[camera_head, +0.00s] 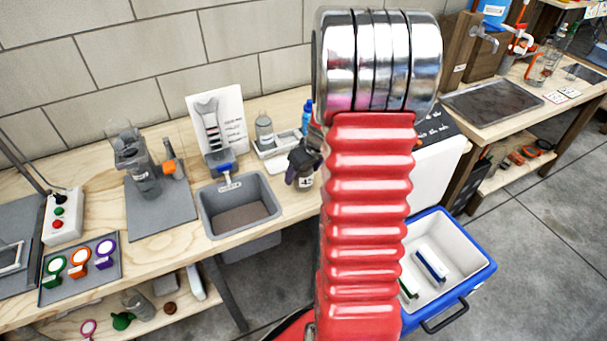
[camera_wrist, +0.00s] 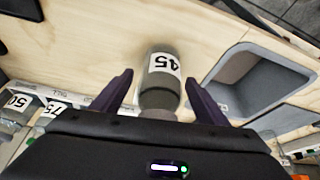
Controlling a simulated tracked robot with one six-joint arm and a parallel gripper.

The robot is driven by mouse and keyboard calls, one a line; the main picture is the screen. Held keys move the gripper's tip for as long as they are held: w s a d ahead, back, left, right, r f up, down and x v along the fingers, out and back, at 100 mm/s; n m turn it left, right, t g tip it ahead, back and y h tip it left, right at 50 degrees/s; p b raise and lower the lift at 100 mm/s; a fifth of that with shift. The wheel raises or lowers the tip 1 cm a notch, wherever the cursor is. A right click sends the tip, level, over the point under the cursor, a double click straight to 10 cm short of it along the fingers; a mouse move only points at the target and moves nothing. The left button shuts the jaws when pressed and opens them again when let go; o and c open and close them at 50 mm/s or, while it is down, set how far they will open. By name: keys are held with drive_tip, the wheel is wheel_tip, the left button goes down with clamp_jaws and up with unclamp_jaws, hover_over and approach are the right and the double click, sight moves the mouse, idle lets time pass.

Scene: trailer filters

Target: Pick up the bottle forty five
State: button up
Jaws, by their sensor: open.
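The grey bottle forty five (camera_wrist: 159,88), with a white label reading 45, lies in view between the two purple fingers of my gripper (camera_wrist: 159,77). The gripper is open, with a visible gap on each side of the bottle. In the head view my gripper (camera_head: 300,178) is low over the wooden bench, right of the sink. There the bottle is mostly hidden by the gripper, with a bit of its pale label (camera_head: 306,183) showing.
A grey sink (camera_head: 204,222) is set into the bench, left of my gripper. A grey bottle (camera_head: 264,131) and a blue bottle (camera_head: 307,113) stand behind it by a white tray (camera_head: 270,152). A blue-rimmed cooler (camera_head: 480,272) stands on the floor at right.

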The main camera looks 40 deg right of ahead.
drive_tip(key=shift+c, duration=0.5)
drive_tip(key=c, duration=1.4)
